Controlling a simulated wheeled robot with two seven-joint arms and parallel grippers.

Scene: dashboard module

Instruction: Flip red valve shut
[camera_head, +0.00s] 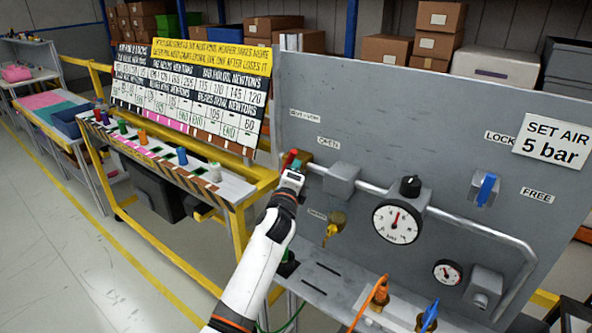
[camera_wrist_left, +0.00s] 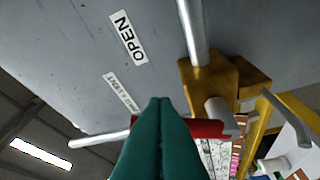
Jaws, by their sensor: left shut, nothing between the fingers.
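The red valve handle (camera_head: 289,158) is at the left end of the silver pipe on the grey panel (camera_head: 350,100). In the left wrist view the red handle (camera_wrist_left: 207,128) lies crosswise just beyond my fingers, beside a brass-coloured valve body (camera_wrist_left: 212,82). Part of the handle is hidden behind the fingers. My left gripper (camera_head: 293,174) is at the handle in the head view. Its green fingertips (camera_wrist_left: 160,103) are pressed together with nothing between them. I cannot tell whether they touch the handle. An OPEN label (camera_wrist_left: 128,38) is on the panel. My right gripper is not in view.
The panel also carries a large gauge (camera_head: 397,221) with a black knob (camera_head: 410,186), a brass padlock-like part (camera_head: 335,224), a blue lever (camera_head: 487,187) and a small gauge (camera_head: 448,272). A yellow-framed bench (camera_head: 235,187) with coloured spools stands left.

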